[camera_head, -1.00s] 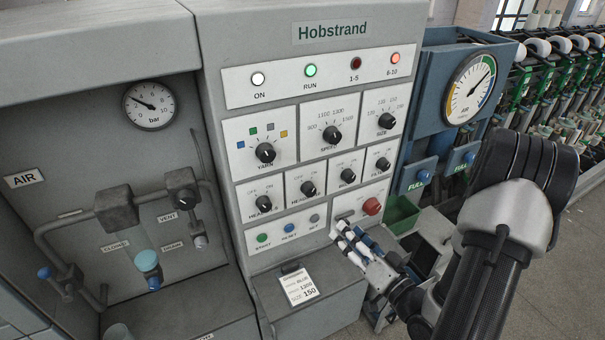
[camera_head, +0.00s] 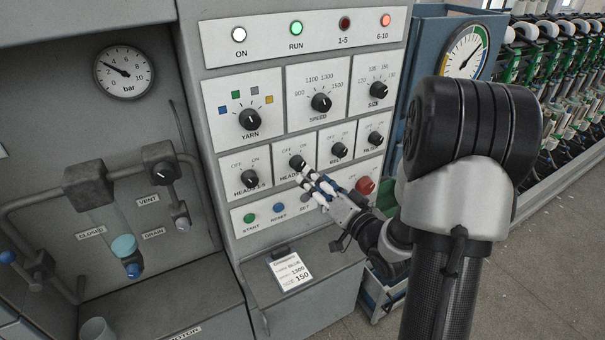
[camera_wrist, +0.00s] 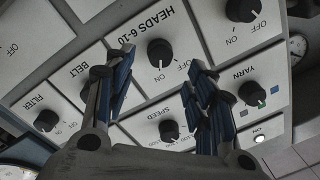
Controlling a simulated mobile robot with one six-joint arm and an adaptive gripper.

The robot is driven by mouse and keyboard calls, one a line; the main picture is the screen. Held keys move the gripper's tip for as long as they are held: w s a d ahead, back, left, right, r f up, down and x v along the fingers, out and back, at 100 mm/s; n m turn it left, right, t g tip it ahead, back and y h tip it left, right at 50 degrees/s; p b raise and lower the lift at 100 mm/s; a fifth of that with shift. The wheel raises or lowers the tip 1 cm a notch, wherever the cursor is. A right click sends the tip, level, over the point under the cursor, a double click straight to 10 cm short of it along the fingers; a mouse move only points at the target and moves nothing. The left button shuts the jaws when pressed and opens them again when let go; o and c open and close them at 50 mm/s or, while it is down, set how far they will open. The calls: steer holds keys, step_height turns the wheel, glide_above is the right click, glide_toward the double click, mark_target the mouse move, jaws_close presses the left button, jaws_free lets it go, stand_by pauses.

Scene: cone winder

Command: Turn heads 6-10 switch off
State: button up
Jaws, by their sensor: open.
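The heads 6-10 switch (camera_head: 297,162) is a black round knob on a white plate of the grey Hobstrand panel. In the wrist view the same heads 6-10 knob (camera_wrist: 160,52) shows its white pointer line toward ON. My gripper (camera_head: 309,182) is open just below and in front of that knob in the head view. In the wrist view the blue-padded fingers of my gripper (camera_wrist: 160,75) stand apart on either side of the knob, and I see no contact. The 6-10 lamp (camera_head: 385,20) glows orange-red.
The heads 1-5 knob (camera_head: 250,178) and belt knob (camera_head: 340,150) flank the switch closely. The speed knob (camera_head: 321,102) sits above it. Start and reset buttons (camera_head: 279,208) and a red knob (camera_head: 365,185) lie below. A ledge with a card (camera_head: 290,271) juts out underneath.

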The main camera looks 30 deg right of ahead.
mark_target(301, 168)
steer(key=w, duration=0.6)
steer(key=shift+w+a, duration=0.35)
steer(key=shift+c, duration=0.5)
steer(key=c, duration=1)
